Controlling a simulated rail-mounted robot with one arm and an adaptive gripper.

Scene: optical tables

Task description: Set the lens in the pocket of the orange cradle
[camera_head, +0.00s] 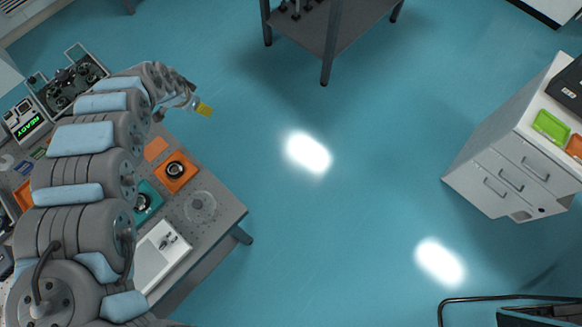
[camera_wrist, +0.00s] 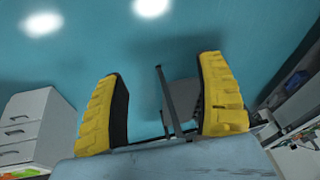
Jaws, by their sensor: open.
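The orange cradle (camera_head: 187,161) sits on the optical table at left in the head view, with a dark-rimmed round piece at its middle. A teal cradle (camera_head: 155,193) lies just below it, also with a dark-rimmed round piece, partly hidden by my arm. I cannot tell which round piece is the lens. My gripper (camera_head: 204,108) is beyond the table's far edge, over the floor, up and right of the orange cradle. In the wrist view my gripper (camera_wrist: 163,68) has its yellow fingers wide apart, with nothing held between them.
A pale round plate (camera_head: 200,207) and a white tray (camera_head: 150,264) are on the table (camera_head: 228,203). A box reading READY (camera_head: 28,125) stands at left. A drawer cabinet (camera_head: 500,175) is at right and a grey stand (camera_head: 335,35) at the top. Open floor lies between.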

